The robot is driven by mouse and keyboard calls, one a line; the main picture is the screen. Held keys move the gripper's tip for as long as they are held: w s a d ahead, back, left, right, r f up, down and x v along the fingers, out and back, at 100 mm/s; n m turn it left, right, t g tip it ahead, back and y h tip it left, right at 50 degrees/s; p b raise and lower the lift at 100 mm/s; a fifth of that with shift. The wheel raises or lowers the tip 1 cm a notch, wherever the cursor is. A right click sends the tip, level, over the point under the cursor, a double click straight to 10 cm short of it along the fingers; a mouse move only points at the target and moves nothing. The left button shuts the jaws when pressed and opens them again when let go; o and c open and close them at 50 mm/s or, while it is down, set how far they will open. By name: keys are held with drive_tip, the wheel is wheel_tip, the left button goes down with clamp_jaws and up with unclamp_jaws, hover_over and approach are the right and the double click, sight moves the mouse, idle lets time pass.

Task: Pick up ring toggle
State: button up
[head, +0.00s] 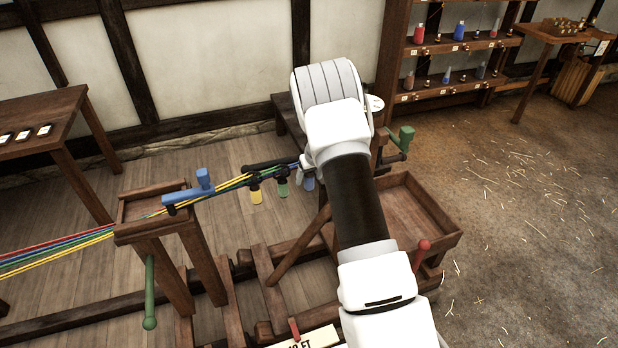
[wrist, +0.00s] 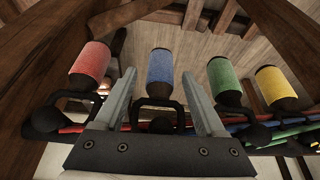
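In the wrist view a row of toggles with coloured grips and dark ends hangs along a dark bar: red (wrist: 90,64), blue (wrist: 160,68), green (wrist: 224,76) and yellow (wrist: 273,82). Dark loops show at the red, blue and green ones. I cannot tell which one is the ring toggle. My gripper (wrist: 158,60) is open, with its fingers on either side of the blue toggle and gaps between. In the head view the yellow (head: 257,196), green (head: 282,187) and blue (head: 308,182) grips show; the red one and most of my gripper are hidden by my arm.
Coloured strands (head: 60,250) run from the left to a wooden post with a blue handle (head: 190,192). A wooden tray (head: 440,240) and a green crank handle (head: 405,138) are close on the right. A bottle shelf (head: 450,45) stands behind.

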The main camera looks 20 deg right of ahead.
clamp_jaws()
drive_tip(key=shift+r, duration=0.15)
